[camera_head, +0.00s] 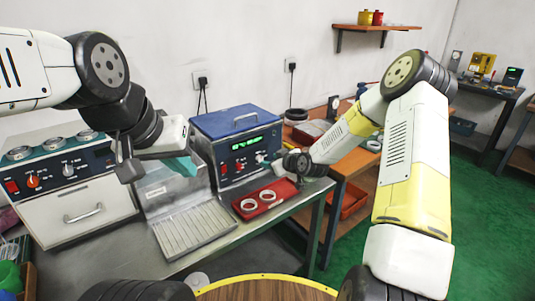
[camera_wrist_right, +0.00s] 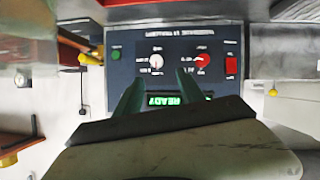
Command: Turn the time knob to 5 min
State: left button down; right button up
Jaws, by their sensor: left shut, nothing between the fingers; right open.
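The blue-topped device (camera_head: 237,122) stands on the metal bench with its dark control panel facing out. In the right wrist view the panel is upside down, with a white knob (camera_wrist_right: 156,60), a red knob (camera_wrist_right: 202,60), a red switch (camera_wrist_right: 232,68), a green button (camera_wrist_right: 117,53) and a lit display (camera_wrist_right: 178,99) reading READY. The knob labels are too small to read surely. My right gripper (camera_wrist_right: 158,88) is open in front of the panel, its fingertips near the white knob, contact unclear. My left gripper (camera_head: 182,164) is shut and empty, left of the device.
A red tray (camera_head: 283,185) with two white rings (camera_head: 249,204) lies before the device. A ribbed metal tray (camera_head: 195,228) is to its left. A white unit with knobs and a handle (camera_head: 82,213) stands further left. Another bench with bins is behind at right.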

aim_at(261, 159)
jog(key=shift+t, duration=0.3)
jog(key=x, duration=0.6)
jog(key=f+x, duration=0.1)
jog(key=x, duration=0.2)
jog(key=shift+w+d, duration=0.15)
jog(key=shift+d, duration=0.15)
grip_shut()
